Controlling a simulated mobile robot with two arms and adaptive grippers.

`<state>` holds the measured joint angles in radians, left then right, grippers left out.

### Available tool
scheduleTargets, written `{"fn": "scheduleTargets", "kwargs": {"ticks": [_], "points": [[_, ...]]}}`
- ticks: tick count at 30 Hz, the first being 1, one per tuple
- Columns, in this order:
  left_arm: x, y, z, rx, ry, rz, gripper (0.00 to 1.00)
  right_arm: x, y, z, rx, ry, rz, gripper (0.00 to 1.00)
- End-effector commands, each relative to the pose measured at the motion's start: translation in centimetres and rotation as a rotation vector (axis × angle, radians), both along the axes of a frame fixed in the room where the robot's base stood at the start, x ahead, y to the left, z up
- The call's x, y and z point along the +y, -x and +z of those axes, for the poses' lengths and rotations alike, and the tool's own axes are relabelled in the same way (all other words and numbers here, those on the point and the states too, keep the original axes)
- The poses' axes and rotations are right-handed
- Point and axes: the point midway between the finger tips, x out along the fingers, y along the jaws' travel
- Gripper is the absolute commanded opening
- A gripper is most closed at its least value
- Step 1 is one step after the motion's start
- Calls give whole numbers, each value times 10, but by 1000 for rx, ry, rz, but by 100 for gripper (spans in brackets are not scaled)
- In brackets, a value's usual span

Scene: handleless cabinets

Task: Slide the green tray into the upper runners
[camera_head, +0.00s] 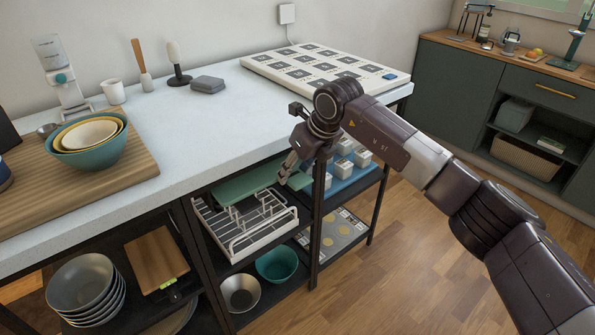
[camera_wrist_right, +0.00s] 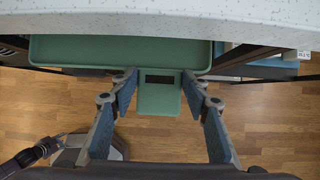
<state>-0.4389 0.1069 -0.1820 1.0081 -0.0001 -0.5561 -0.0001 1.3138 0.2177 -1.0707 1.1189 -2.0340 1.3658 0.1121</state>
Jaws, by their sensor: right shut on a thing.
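The green tray (camera_head: 248,183) sits under the white counter, partly inside the middle bay of the black frame, above a white wire rack. Its front edge and tab face out. In the right wrist view the tray (camera_wrist_right: 115,50) is below the counter edge, with its tab (camera_wrist_right: 158,97) between the fingers. My right gripper (camera_head: 287,176) is shut on the tab, and its fingers also show in the right wrist view (camera_wrist_right: 159,88). The runners are hidden beneath the counter, so I cannot tell whether the tray sits in them. My left gripper is not in view.
The white counter (camera_head: 190,130) overhangs the tray closely. The white wire rack (camera_head: 255,225) stands below it. A blue tray with white containers (camera_head: 350,175) is in the right bay. Bowls (camera_head: 85,280) are on the lower left shelf. The wooden floor (camera_head: 400,260) in front is clear.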

Motion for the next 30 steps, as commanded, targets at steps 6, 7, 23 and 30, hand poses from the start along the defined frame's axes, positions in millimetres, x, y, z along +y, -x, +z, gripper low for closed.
{"fn": "scheduleTargets", "kwargs": {"ticks": [6, 7, 23, 30], "points": [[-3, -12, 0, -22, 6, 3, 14, 5, -5, 1, -2, -3, 0, 12], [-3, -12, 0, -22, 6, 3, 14, 5, -6, 0, -2, -3, 0, 12], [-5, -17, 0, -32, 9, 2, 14, 13, -16, 0, -2, -1, 0, 12], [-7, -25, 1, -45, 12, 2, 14, 17, -20, 1, -3, -2, 1, 12]]}}
